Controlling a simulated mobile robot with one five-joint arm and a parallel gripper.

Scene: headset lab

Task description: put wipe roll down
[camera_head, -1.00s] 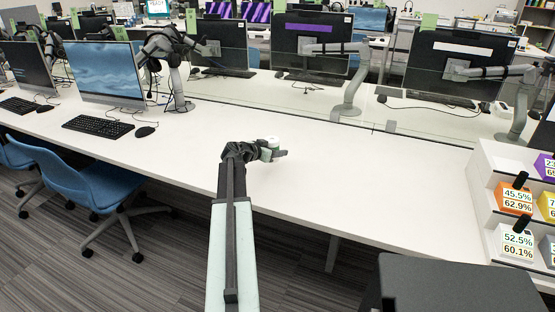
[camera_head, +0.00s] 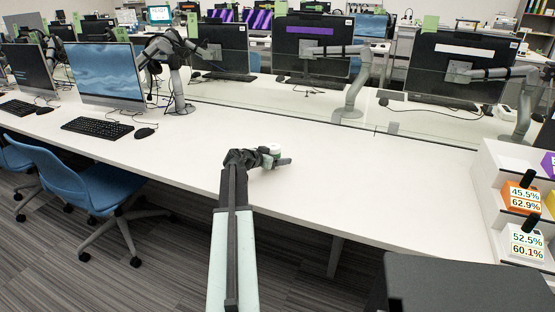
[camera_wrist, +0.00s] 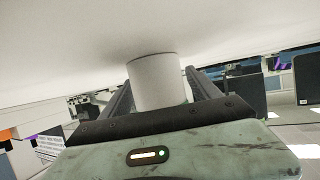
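The wipe roll (camera_head: 276,149) is a small white cylinder, upright at my gripper over the white desk (camera_head: 370,190). In the wrist view the roll (camera_wrist: 157,82) stands between the two dark fingers, which lie close along both its sides. My gripper (camera_head: 274,160) is shut on it, low over the desk near its front edge. In the wrist view the desk surface (camera_wrist: 60,40) fills the top, with a soft shadow near the roll's end. Whether the roll touches the desk cannot be told.
Bare desk lies around my gripper. A low clear divider with monitors (camera_head: 312,47) on arms stands behind. A keyboard (camera_head: 97,127) and mouse (camera_head: 145,133) are at left. A white stepped stand (camera_head: 490,205) with labelled boxes is at right. A blue chair (camera_head: 75,185) stands front left.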

